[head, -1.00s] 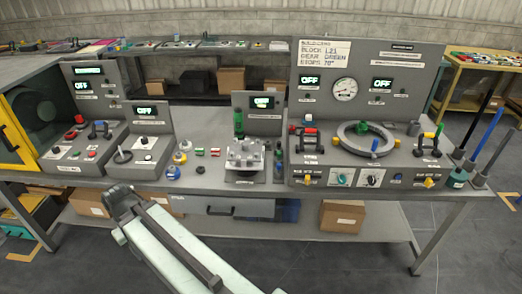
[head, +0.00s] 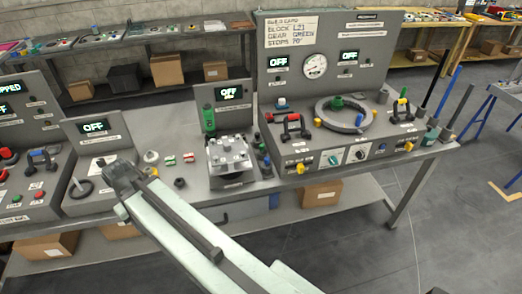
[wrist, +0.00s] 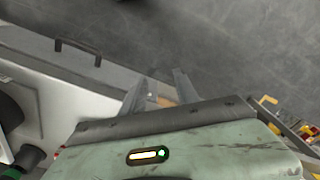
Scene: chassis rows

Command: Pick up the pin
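I cannot tell for sure which thing is the pin. Several small upright pegs (head: 265,160), some with green or blue, stand just right of the metal fixture block (head: 230,152). The block has several light posts on top. A taller green cylinder (head: 208,118) stands behind it. My gripper (wrist: 158,88) shows in the wrist view with its two fingers apart and nothing held between them. It is away from the pegs, over the floor and a bench edge. In the head view my arm covers part of the bench left of the block.
The right panel (head: 330,55) carries a gauge, a grey ring (head: 346,114) and red and yellow handles. Tall rods (head: 458,100) stand at the bench's right end. Cardboard boxes (head: 320,194) sit on the lower shelf.

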